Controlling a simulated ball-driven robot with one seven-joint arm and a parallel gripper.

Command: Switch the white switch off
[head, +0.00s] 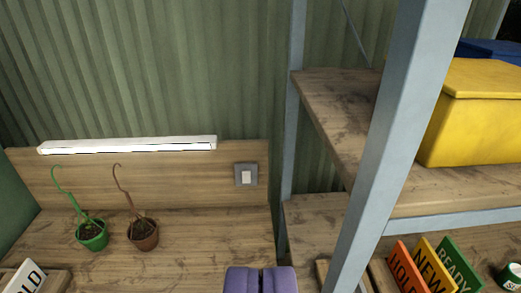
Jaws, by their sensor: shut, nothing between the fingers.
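The white switch (246,177) is a small light rocker in a grey square plate. It is mounted at the right end of the wooden back panel (190,184) behind the bench. Which way the rocker is tipped is too small to tell. My gripper (261,270) shows at the bottom centre as two purple fingers pressed together, shut and empty. It is below the switch in the picture and apart from it.
A white lamp bar (128,145) runs along the panel's top. A green pot (92,236) and a brown pot (143,234) stand on the bench. A grey shelf post (395,130) rises close on the right. A yellow bin (475,115) and signs (405,268) sit on the shelves.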

